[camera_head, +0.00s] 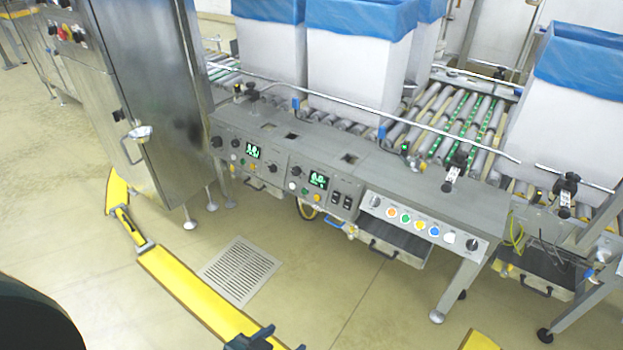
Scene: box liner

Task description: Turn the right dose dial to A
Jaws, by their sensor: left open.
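The control front of the line has two display panels, each with dark knobs. One knob is on the left panel (216,142) and one is on the right panel (297,170). The white button panel (420,225) has a round dial at its left end (375,201) and another at its right end (472,244). Dial letters and pointer positions are too small to read, and I cannot tell which is the right dose dial. My right gripper is not in view.
Lined white boxes (358,60) stand on the roller conveyor (450,125). A metal rail (360,113) runs above the panels. A steel cabinet (155,90) stands at left.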

